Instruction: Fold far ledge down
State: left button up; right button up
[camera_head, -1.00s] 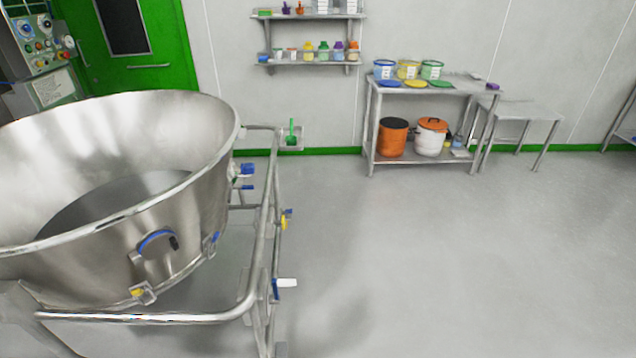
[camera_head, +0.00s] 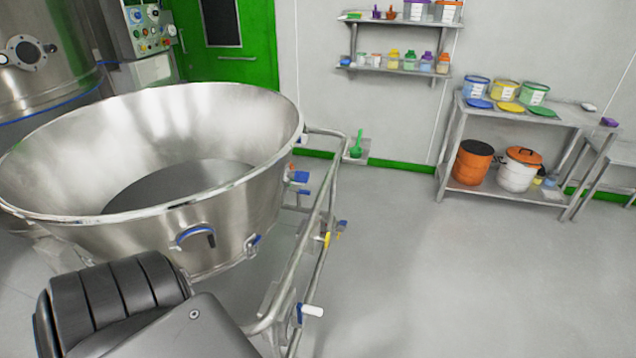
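A small grey ledge (camera_head: 356,158) juts out level at the far end of the tubular frame (camera_head: 322,215) around the large steel bowl (camera_head: 150,205). A green scoop (camera_head: 357,141) rests on it. I cannot tell for sure that this is the far ledge of the task. A white-tipped part (camera_head: 312,311) with a blue piece beside it sits at the near end of the frame, and a yellow part (camera_head: 327,240) sits midway along. One of my arms shows at lower left in front of the bowl. Neither of my grippers is in view.
A steel table (camera_head: 520,112) with tubs and lids stands at the back right, with an orange drum (camera_head: 473,161) and a white drum (camera_head: 518,170) on its lower shelf. Wall shelves (camera_head: 400,70) hold bottles. The floor (camera_head: 450,280) right of the frame is clear.

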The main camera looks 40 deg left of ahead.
aim_at(295, 188)
jog(key=i, duration=3.05)
jog(key=u, duration=4)
jog(key=i, duration=0.5)
jog(key=u, duration=0.05)
